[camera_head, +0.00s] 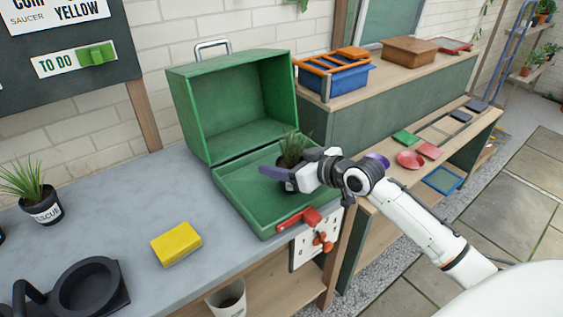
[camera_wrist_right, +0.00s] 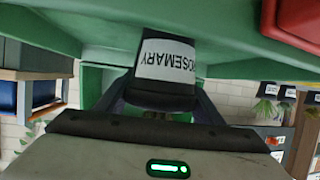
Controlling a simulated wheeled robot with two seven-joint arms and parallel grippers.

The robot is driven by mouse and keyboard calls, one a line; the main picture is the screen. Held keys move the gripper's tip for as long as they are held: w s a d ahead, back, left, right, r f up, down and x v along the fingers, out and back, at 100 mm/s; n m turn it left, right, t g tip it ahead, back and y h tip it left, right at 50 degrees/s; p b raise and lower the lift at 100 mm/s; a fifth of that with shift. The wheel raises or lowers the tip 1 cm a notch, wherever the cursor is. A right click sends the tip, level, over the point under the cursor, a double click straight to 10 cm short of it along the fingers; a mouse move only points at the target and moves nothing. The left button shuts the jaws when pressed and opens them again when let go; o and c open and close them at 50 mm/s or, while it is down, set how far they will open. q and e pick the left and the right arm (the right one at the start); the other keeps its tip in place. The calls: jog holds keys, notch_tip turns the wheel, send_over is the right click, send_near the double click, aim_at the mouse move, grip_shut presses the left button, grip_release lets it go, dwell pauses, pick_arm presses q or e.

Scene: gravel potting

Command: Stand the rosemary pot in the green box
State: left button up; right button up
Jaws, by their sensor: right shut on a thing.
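The green box (camera_head: 243,212) stands on the grey bench with its lid (camera_head: 188,105) raised at the back. The rosemary pot (camera_head: 286,163), dark with a tuft of green leaves, is upright inside the box's lower part, towards its right side. My right gripper (camera_head: 285,176) is shut on it, and its fingers cover part of the pot. In the right wrist view the pot (camera_wrist_right: 165,62) with its white ROSEMARY label sits between the fingers. Whether its base touches the box floor I cannot tell. My left gripper is not in view.
A red latch (camera_head: 299,219) is on the box's front edge. A yellow sponge-like block (camera_head: 176,243), another labelled pot (camera_head: 42,207) and a black round holder (camera_head: 88,287) are on the bench to the left. A blue crate (camera_head: 335,80) stands on the shelf at the right.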

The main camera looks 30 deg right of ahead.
jog(key=o, duration=1.3)
jog(key=shift+f, duration=0.1)
jog(key=shift+s+r, duration=0.2)
jog(key=v, duration=1.1)
jog(key=shift+s+d+r, duration=0.1)
jog(key=shift+s, duration=0.2)
